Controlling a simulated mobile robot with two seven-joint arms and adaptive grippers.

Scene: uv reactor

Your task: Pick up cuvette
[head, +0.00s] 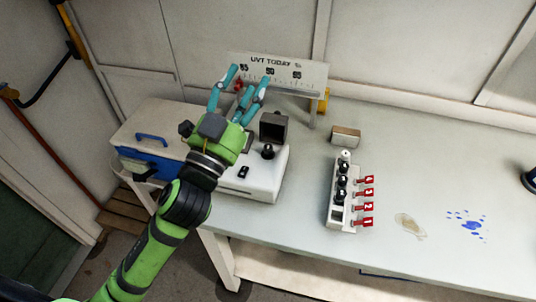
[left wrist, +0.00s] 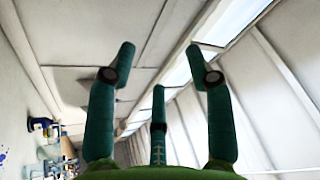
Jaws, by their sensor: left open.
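A white rack (head: 333,213) stands on the bench right of centre in the head view. It holds several small dark-topped vials (head: 342,181) in a row, with red numbered tags (head: 367,192) along its right side. I cannot tell which of these, if any, is the cuvette. My left gripper (head: 249,82) has teal fingers spread open and pointing up. It is empty, in front of the UVT sign and left of the rack, well apart from it.
A white instrument (head: 264,184) with an open dark lid (head: 274,126) and a black knob sits beside my left arm. Left of it is a blue-fronted case (head: 137,164). A small box (head: 346,136) lies behind the rack. Brown (head: 409,226) and blue spills (head: 467,224) mark the bench at right.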

